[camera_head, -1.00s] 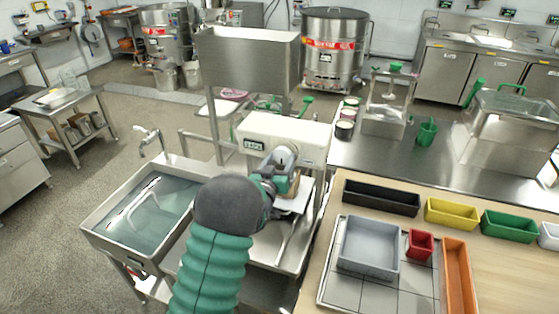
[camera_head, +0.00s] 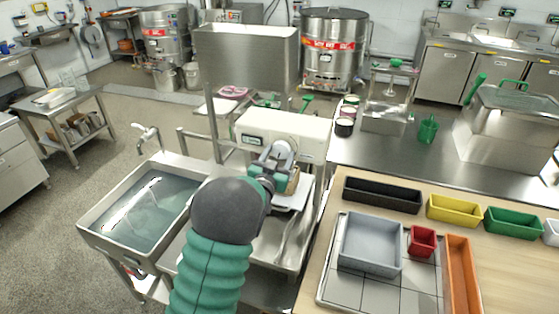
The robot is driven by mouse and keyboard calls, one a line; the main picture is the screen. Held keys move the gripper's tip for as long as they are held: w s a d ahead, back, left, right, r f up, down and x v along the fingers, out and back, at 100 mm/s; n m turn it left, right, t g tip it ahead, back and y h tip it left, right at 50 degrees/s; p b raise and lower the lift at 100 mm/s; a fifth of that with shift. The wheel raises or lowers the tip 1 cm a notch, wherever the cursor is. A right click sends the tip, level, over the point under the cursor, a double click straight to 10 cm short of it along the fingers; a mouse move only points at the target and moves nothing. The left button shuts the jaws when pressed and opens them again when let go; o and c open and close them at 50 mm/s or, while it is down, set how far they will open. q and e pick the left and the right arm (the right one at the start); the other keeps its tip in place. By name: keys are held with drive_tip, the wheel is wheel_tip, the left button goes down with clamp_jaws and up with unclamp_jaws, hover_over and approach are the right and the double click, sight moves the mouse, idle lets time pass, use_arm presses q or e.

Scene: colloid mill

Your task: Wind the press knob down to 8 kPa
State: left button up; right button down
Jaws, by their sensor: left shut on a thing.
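A white machine (camera_head: 305,134) with a small dark display (camera_head: 252,141) stands in the middle, below a steel hopper. The display's reading is too small to make out. A pale round knob (camera_head: 284,149) sticks out of its front. My left gripper (camera_head: 275,164) is at this knob and shut on it; its fingers and wrist hide part of the hold. My green-sleeved left arm comes up from below. A steel stand with a green top handle (camera_head: 395,63) stands on the counter at the right, apart from the gripper. My right gripper is not in view.
A water-filled steel sink (camera_head: 150,205) is left of my arm. A wooden table at the right holds a grey tray (camera_head: 370,243), a red box (camera_head: 422,241) and several coloured bins. A steel hopper (camera_head: 247,60) rises above the machine.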

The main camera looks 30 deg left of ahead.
use_arm(q)
drive_tip(key=m+b, duration=0.2)
drive_tip(key=m, duration=0.1)
drive_tip(key=m+b, duration=0.1)
drive_tip(key=shift+f+m, duration=0.3)
drive_tip(key=m+b, duration=0.4)
drive_tip(key=m, duration=0.1)
drive_tip(key=shift+m+h, duration=0.3)
drive_tip(key=shift+m, duration=0.1)
drive_tip(key=m+b, duration=0.4)
drive_tip(key=m, duration=0.1)
drive_tip(key=shift+f+m+t, duration=0.1)
drive_tip(key=shift+m+t, duration=0.2)
drive_tip(key=m+b, duration=0.3)
drive_tip(key=m, duration=0.2)
drive_tip(key=shift+h, duration=0.3)
drive_tip(key=o, duration=1.2)
drive_tip(key=shift+o, duration=0.9)
drive_tip(key=shift+r, duration=0.2)
